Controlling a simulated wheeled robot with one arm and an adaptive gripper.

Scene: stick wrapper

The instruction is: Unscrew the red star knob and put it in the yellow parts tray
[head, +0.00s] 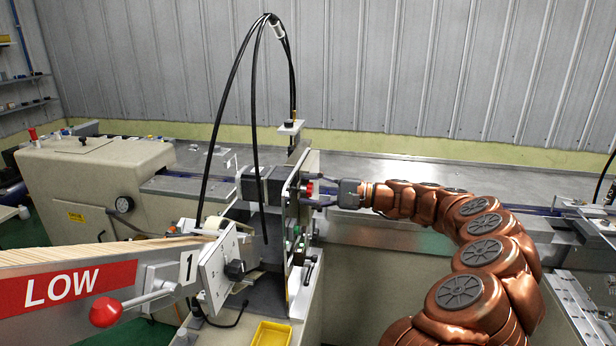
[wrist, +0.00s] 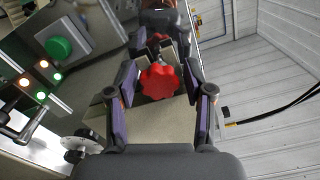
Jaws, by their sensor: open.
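The red star knob (wrist: 158,81) sits between the two fingers of my gripper (wrist: 160,85) in the wrist view, with a finger on each side and gaps showing beside it. In the head view the knob (head: 309,189) is a small red spot on the upright panel, and my gripper (head: 318,192) reaches it from the right. The gripper is open. The yellow parts tray (head: 271,334) is at the bottom edge of the head view, partly cut off, below and left of the gripper.
The upright panel (head: 297,240) carries buttons and a black handle below the knob. Black cables (head: 256,90) arch above it. A red ball lever (head: 105,312) and the LOW sign (head: 60,288) are at the lower left. A green button (wrist: 60,47) shows in the wrist view.

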